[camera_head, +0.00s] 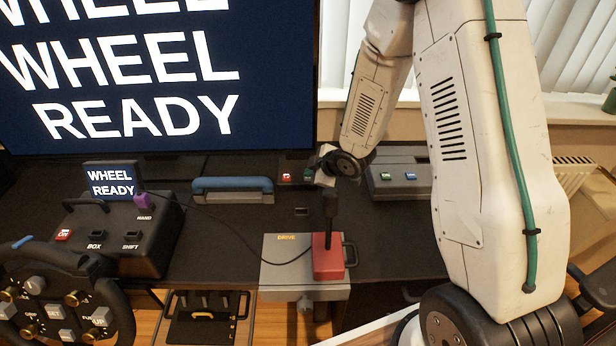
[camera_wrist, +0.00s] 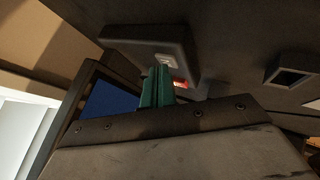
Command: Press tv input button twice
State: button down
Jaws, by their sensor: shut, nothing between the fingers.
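A small dark button box (camera_head: 290,180) stands on the black desk in front of the TV (camera_head: 160,75), with a red button (camera_head: 287,177) on it. In the wrist view a dark grey box (camera_wrist: 150,35) carries a pale button (camera_wrist: 167,60) and a lit red button (camera_wrist: 181,84). I cannot read which one is the TV input button. My gripper (camera_head: 311,176) is at the right end of the button box. Its green fingers (camera_wrist: 156,85) are shut and empty. They cover part of the box between its buttons; contact cannot be told. The TV reads "WHEEL READY".
A blue-topped handle (camera_head: 232,185) lies left. A shifter with a red base (camera_head: 328,262), a wheel control box (camera_head: 125,235) and a steering wheel (camera_head: 60,305) are nearer.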

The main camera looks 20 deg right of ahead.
jog(key=shift+r, duration=0.85)
jog(key=shift+r, duration=2.5)
